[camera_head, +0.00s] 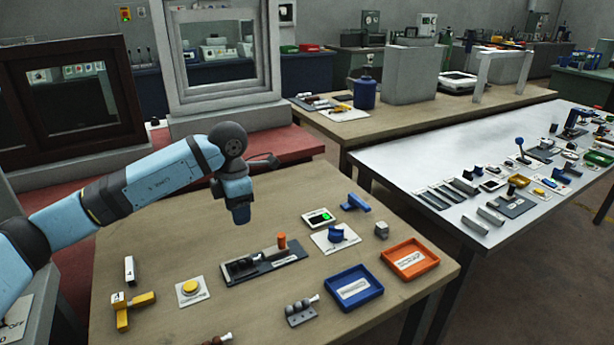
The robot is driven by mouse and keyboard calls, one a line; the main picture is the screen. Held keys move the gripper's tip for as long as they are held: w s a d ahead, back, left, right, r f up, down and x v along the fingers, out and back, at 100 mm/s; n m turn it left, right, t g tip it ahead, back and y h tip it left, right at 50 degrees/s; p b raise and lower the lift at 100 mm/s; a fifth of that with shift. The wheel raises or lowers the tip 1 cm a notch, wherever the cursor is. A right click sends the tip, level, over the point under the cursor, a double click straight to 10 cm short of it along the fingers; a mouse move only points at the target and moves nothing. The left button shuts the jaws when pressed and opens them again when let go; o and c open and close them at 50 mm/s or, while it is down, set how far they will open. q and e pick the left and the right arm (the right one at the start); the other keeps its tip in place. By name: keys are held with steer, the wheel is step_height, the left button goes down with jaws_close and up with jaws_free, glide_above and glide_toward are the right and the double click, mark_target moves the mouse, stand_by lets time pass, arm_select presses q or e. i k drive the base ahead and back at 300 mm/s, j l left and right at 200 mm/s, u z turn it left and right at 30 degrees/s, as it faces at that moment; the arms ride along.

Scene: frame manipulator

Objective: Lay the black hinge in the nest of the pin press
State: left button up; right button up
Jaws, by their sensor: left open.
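My left gripper (240,214) hangs over the wooden table, above and left of a dark fixture. It is open, and nothing shows in it. The fixture (290,257), which looks like the pin press, is a long dark base with an orange upright knob and a label strip. A black knuckled part lies along its left half; I cannot tell whether it is the nest or a hinge in it. A dark grey hinge-like piece (300,311) with rounded knuckles lies near the table's front, apart from the gripper. My right gripper is out of view.
A blue tray (373,297) and an orange tray (432,262) stand at the right. A yellow button (190,287) on a card and a yellow tool (136,305) lie left.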

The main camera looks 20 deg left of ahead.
mark_target(239, 275)
steer(key=k+l, duration=0.8)
